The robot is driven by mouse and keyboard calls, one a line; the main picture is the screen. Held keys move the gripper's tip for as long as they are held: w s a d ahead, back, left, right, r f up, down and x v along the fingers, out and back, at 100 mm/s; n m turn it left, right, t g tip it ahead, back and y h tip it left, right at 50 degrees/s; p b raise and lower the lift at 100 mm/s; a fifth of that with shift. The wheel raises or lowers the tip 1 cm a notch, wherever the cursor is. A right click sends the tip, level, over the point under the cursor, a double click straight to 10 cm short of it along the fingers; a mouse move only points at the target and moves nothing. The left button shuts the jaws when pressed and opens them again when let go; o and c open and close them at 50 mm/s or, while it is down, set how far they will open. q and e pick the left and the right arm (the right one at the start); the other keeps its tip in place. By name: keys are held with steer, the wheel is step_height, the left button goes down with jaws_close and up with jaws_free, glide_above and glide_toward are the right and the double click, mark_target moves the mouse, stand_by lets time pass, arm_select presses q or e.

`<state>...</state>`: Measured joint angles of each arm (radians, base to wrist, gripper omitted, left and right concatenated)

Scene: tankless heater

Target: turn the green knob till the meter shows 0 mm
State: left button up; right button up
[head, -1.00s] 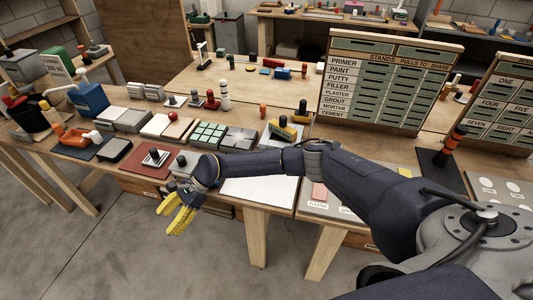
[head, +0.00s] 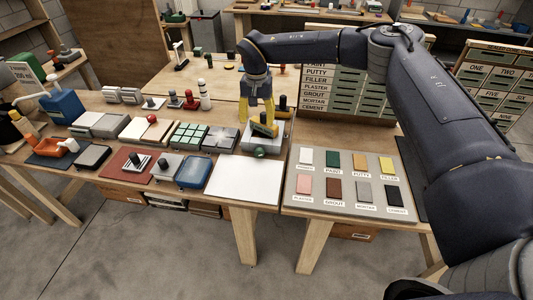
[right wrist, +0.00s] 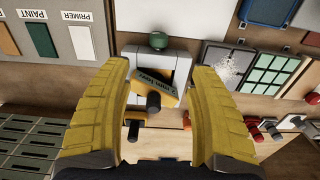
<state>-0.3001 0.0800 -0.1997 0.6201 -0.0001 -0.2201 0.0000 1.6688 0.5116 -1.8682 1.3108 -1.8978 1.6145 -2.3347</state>
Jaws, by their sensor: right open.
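The green knob (head: 259,152) sits on the front of a pale grey block-shaped device (head: 274,152) on the workbench. In the right wrist view the green knob (right wrist: 158,41) is at the top, beyond the fingertips. A tilted yellow meter with a dark display strip (right wrist: 157,84) sits on the device; its reading is too small to make out. A black knob (right wrist: 153,102) stands by it. My right gripper (head: 258,115) points down over the device, with yellow fingers open. In the wrist view the open gripper (right wrist: 161,70) has the meter between its fingers. My left gripper is out of view.
Left of the device are a grey fan-patterned plate (head: 221,140) and a green-tiled tray (head: 188,135). A white sheet (head: 246,178) lies in front. A board of colour samples (head: 348,188) is at the right, and a drawer rack (head: 345,95) stands behind.

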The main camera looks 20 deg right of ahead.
mark_target(259, 150)
step_height(259, 150, down, 17)
steer(key=shift+d+f, duration=0.1)
stand_by(0.6)
